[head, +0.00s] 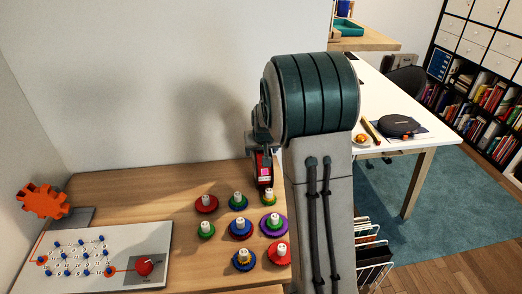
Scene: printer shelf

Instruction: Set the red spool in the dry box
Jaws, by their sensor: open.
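Several small round pieces with coloured bases and white tops stand upright on the wooden table. Two are red: one red piece (206,204) at the back left of the group and one red piece (280,255) at the front right. I cannot tell whether either is the red spool. No dry box can be made out. My gripper (263,182) hangs from my arm behind the group, near its back right, small and dark with a red and pink patch. It appears apart from the pieces, open, with nothing seen in it; my arm hides what lies behind it.
The wooden table (130,195) has bare room at the back left. A white board (60,278) with blue pegs and a red knob lies front left, beside an orange gear (44,201). Right of my arm are a wire rack (375,262) and a white desk (367,92).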

